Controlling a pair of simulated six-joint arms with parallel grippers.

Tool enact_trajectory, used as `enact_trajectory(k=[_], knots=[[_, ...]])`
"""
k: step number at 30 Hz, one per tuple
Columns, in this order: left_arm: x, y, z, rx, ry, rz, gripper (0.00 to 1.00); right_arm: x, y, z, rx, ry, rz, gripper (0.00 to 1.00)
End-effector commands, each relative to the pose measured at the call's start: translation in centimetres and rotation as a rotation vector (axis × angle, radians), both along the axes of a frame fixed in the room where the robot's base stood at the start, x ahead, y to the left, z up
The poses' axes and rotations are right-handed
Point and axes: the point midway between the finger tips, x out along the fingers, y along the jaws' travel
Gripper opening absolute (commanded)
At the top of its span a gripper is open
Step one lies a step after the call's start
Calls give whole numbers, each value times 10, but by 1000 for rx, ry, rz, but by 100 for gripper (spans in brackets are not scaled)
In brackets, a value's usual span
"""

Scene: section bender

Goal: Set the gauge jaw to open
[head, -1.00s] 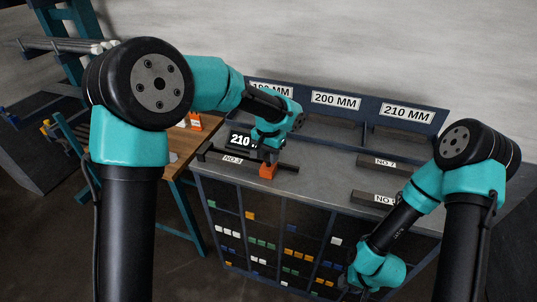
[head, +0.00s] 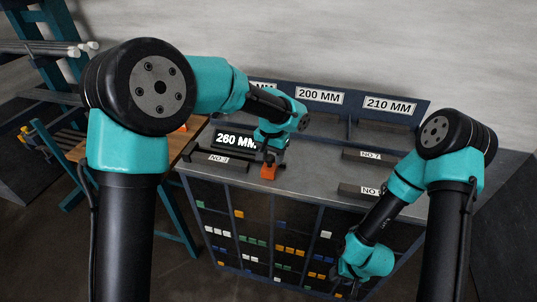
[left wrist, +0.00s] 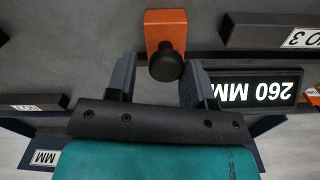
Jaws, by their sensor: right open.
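The gauge's lit display (head: 236,141) reads 260 MM; it shows upside down in the left wrist view (left wrist: 259,91). The gauge's orange block (head: 268,173) is on the bench beneath my left gripper (head: 271,157). In the left wrist view the orange block (left wrist: 165,24) carries a round black knob (left wrist: 166,66). My left gripper (left wrist: 160,75) has its two fingers apart, with the knob between their tips. A gap shows on the knob's left; contact on its right I cannot tell. My right gripper (head: 346,288) hangs low in front of the cabinet, open and partly hidden.
A dark bar labelled NO.3 (head: 215,165) lies left of the orange block. A NO.7 bar (head: 365,156) and another labelled bar (head: 360,190) lie right. Bins labelled 200 MM (head: 319,97) and 210 MM (head: 388,106) stand behind. The grey bench top (head: 310,165) has free room mid-right.

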Motion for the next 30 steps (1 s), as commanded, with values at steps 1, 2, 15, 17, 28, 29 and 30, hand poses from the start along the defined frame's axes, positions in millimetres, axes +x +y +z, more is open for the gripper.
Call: enact_trajectory(k=[1, 2, 15, 17, 28, 29, 30], knots=[[0, -1, 0, -1, -2, -1, 48, 0, 0, 0, 0, 0, 0, 43], [0, -1, 0, -1, -2, -1, 50, 0, 0, 0, 0, 0, 0, 43], [1, 1, 3, 0, -1, 0, 61, 0, 0, 0, 0, 0, 0, 43], [1, 1, 7, 0, -2, 0, 61, 0, 0, 0, 0, 0, 0, 43], [1, 1, 64, -1, -4, 0, 61, 0, 0, 0, 0, 0, 0, 43], [1, 1, 70, -1, -5, 0, 61, 0, 0, 0, 0, 0, 0, 43], [1, 0, 77, -1, -4, -1, 61, 0, 0, 0, 0, 0, 0, 43]])
